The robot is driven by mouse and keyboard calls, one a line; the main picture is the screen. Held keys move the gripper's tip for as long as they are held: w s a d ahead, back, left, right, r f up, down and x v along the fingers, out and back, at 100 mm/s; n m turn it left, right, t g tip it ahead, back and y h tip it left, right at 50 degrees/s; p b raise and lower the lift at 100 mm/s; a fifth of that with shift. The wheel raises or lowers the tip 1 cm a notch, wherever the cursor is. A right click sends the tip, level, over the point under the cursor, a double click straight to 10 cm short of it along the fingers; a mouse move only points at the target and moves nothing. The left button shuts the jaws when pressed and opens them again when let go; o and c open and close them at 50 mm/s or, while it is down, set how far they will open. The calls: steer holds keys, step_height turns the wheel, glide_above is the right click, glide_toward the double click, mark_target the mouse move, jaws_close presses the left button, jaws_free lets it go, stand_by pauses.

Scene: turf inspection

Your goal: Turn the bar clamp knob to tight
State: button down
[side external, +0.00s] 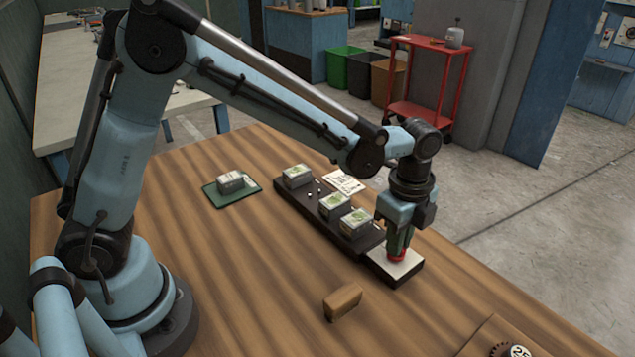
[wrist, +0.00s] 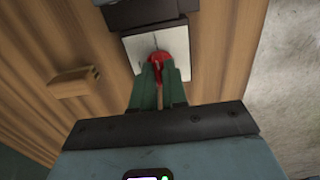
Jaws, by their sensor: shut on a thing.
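A red knob (side external: 397,256) stands on a pale plate (side external: 408,265) at the right end of a long dark base (side external: 322,216). My gripper (side external: 398,245) points straight down over the plate with its green fingers shut on the knob. In the wrist view the red knob (wrist: 158,58) shows between the tips of my gripper (wrist: 158,70), with a dark line on the pale plate (wrist: 175,42) above it. The fingers hide much of the knob, and I cannot read its setting.
Several small grey boxes with green tops (side external: 333,206) sit along the dark base, beside a paper sheet (side external: 344,182). A grey box (side external: 230,182) rests on a green mat (side external: 211,193) at left. A brown block (side external: 343,301) lies in front, with bare wood around it.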

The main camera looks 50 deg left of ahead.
steer(key=c, duration=1.2)
jaws_free()
steer(key=shift+o, duration=0.2)
steer(key=shift+r, duration=0.1)
step_height(320, 180, up, 12)
steer(key=shift+a, duration=0.1)
steer(key=s+a+f+n+t, duration=0.2)
steer(key=s+a+n+t, duration=0.5)
steer(key=n, duration=1.1)
steer(key=s+a, duration=0.4)
steer(key=a, duration=0.3)
steer(key=shift+s+a+f, duration=0.15)
steer(key=shift+s+f, duration=0.15)
steer(key=shift+f, duration=0.05)
